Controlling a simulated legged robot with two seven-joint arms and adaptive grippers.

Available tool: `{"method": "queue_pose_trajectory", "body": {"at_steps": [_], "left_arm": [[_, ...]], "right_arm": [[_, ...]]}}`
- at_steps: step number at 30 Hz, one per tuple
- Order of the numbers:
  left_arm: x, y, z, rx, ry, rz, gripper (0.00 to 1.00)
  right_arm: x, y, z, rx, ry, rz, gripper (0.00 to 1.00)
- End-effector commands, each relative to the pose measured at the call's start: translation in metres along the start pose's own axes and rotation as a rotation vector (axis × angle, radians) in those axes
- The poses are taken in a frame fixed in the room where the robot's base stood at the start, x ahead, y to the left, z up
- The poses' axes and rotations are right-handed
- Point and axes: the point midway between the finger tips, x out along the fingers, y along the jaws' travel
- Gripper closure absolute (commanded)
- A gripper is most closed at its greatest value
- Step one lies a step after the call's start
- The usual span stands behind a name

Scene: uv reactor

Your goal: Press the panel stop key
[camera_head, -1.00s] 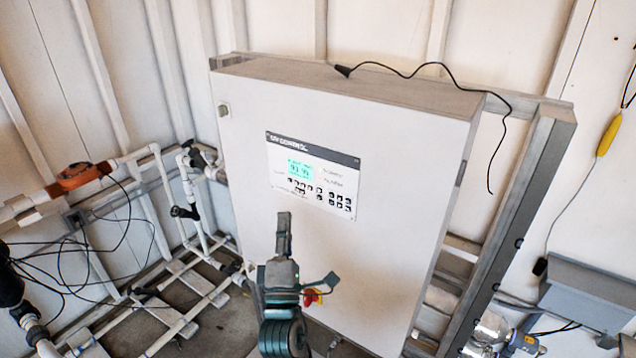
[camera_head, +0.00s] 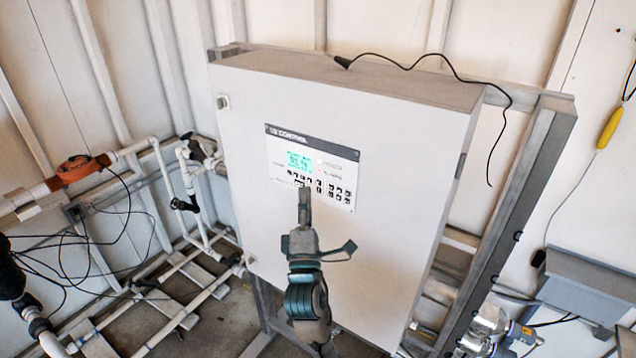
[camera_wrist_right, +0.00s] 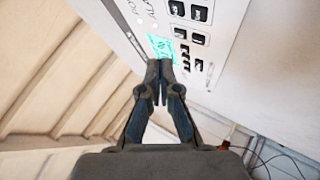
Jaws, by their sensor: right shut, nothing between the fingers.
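The control panel (camera_head: 340,162) is a white plate with a dark header strip, a lit cyan screen (camera_head: 299,160) and rows of small black keys (camera_head: 338,194). It is on the front of a large white cabinet (camera_head: 380,250). My right gripper (camera_head: 304,192) is shut and empty, its tips at the lower left of the key rows in the head view. In the right wrist view the shut fingertips (camera_wrist_right: 160,66) overlap the screen's edge, with black keys (camera_wrist_right: 197,38) beside them. Contact cannot be told. Key labels are too small to read, so the stop key cannot be picked out.
White pipes (camera_head: 160,200) with an orange fitting (camera_head: 82,168) and black cables stand at the left. A metal frame post (camera_head: 510,230) and a grey box (camera_head: 590,285) are at the right. A black cable (camera_head: 430,66) lies over the cabinet top.

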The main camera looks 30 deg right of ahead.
Motion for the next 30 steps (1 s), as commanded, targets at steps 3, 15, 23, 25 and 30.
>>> {"method": "queue_pose_trajectory", "body": {"at_steps": [3, 15, 23, 25, 30], "left_arm": [[-0.0040, 0.0001, -0.0008, 0.000, 0.001, 0.000, 0.60], [-0.0047, 0.0002, -0.0011, 0.000, 0.001, 0.000, 0.60], [-0.0047, 0.0001, -0.0011, 0.000, 0.002, 0.000, 0.60], [-0.0047, 0.0001, -0.0011, 0.000, 0.002, 0.000, 0.60], [-0.0047, 0.0000, -0.0010, -0.001, 0.001, 0.000, 0.60]], "right_arm": [[0.0076, -0.0038, 0.0052, -0.001, 0.000, 0.000, 1.00], [0.0117, -0.0079, 0.0086, 0.001, 0.000, 0.000, 1.00], [0.0116, -0.0078, 0.0085, 0.001, 0.000, 0.000, 1.00], [0.0116, -0.0077, 0.0085, 0.001, 0.000, 0.000, 1.00], [0.0116, -0.0077, 0.0085, 0.001, 0.000, 0.000, 1.00]]}}
